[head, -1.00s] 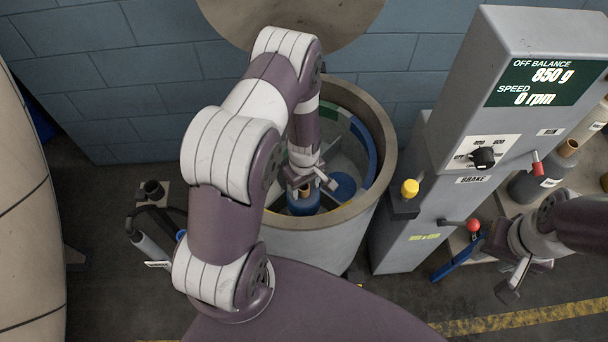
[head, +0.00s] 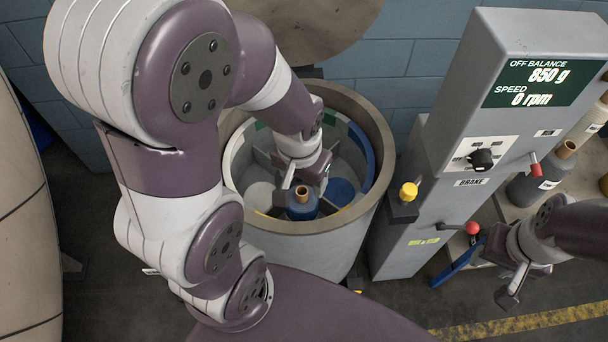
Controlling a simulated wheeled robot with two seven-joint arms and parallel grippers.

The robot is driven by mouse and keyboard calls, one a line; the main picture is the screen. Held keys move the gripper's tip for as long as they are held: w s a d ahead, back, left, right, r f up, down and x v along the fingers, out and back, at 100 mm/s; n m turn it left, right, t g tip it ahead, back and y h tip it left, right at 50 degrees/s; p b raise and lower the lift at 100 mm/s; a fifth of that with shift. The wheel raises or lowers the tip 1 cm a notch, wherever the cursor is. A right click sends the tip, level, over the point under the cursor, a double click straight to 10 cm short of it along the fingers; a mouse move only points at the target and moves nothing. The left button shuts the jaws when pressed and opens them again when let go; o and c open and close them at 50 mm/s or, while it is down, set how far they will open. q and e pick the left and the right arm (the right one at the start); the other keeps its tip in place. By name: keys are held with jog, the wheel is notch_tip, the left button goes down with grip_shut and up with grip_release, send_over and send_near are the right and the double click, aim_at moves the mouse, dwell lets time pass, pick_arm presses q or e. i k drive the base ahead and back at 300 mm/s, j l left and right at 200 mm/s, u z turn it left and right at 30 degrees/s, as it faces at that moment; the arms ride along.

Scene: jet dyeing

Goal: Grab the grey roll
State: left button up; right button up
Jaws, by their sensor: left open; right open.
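A blue roll (head: 302,207) with a brown core stands in the round drum (head: 381,150). My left gripper (head: 305,190) is open inside the drum, right at the top of the blue roll. Its fingers partly hide the roll, and I cannot tell whether they touch it.
The control column (head: 420,235) reads 850 g off balance and 0 rpm, with a yellow knob (head: 408,192) and red-tipped levers on it. A paler roll (head: 592,122) lies behind the grey one. A blue-handled tool (head: 455,264) is beside the table. The drum lid (head: 310,22) is raised.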

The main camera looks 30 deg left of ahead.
aim_at(523, 190)
jog(key=l+u, duration=0.1)
jog(key=l, duration=0.9)
jog(key=i+l, duration=0.15)
jog(key=l, duration=0.2)
jog(key=i+l+u, duration=0.15)
jog(key=l, duration=0.2)
jog(key=i+l, duration=0.2)
jog(key=l, duration=0.15)
jog(key=i+l+u, duration=0.15)
jog(key=l, duration=0.2)
jog(key=i+l, duration=0.1)
jog(key=l, duration=0.3)
jog(key=i+l+u, duration=0.1)
jog(key=l, duration=0.3)
